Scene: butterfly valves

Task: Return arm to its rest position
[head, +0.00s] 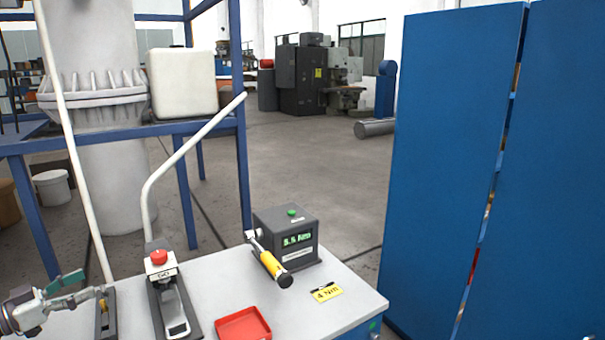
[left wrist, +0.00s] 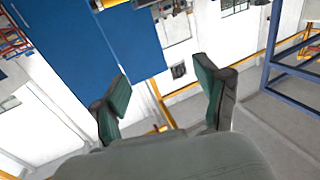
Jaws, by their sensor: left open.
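My left gripper (head: 88,284) is at the lower left of the head view, over the left end of the grey workbench (head: 220,290). Its green-padded fingers are spread apart, with nothing between them. In the left wrist view the two open fingers (left wrist: 161,75) frame a blue cabinet and a pale wall, and the gap is empty. In the head view the gripper is close to a small dark fixture (head: 105,315) on the bench; I cannot tell whether they touch. My right gripper is not in view.
On the bench are a red-button fixture (head: 159,258), a red tray (head: 243,325), a dark box with a green display (head: 297,239) and a yellow-handled tool (head: 270,263). White pipes (head: 150,185) rise at left. A blue cabinet (head: 450,150) stands right; the floor between is clear.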

